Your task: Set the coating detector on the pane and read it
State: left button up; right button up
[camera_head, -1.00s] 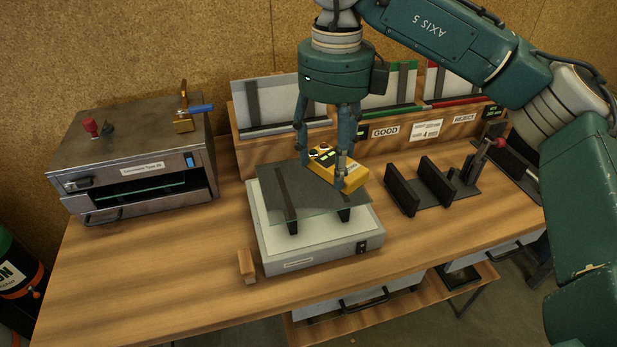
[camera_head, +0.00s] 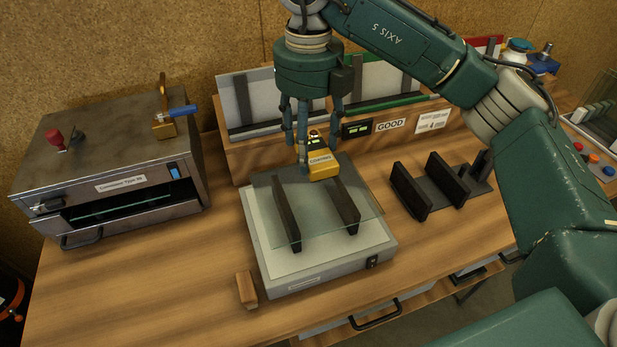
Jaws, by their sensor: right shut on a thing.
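The yellow coating detector (camera_head: 322,163) is in the head view, at the far part of the glass pane (camera_head: 313,205). My right gripper (camera_head: 309,150) is shut on it from above. I cannot tell whether the detector touches the pane or hangs just over it. Its end with a label faces me; its display is mostly hidden. The clear pane lies across two dark bars on a light box (camera_head: 262,255) with a white top. My left gripper is not in view.
A metal oven (camera_head: 110,170) with a slot stands at the left. Behind the box is a wooden rack (camera_head: 240,157) with panes and a GOOD label. Black upright holders (camera_head: 410,190) stand to the right. A small wooden block (camera_head: 246,290) lies in front. The table's front left is clear.

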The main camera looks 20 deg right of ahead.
jog(key=f, duration=0.4)
jog(key=shift+w, duration=0.2)
jog(key=shift+f+p, duration=0.3)
jog(key=shift+f, duration=0.35)
jog(key=shift+s+f, duration=0.1)
jog(key=shift+f, duration=0.1)
notch_tip(320, 180, down, 4)
jog(key=shift+r+p, duration=0.25)
jog(key=shift+p, duration=0.3)
jog(key=shift+f, duration=0.25)
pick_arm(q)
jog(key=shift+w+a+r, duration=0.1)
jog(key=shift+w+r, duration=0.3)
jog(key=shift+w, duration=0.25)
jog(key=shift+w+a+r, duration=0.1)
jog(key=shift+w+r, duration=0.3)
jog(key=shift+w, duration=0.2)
pick_arm(e)
jog(key=shift+f, duration=0.1)
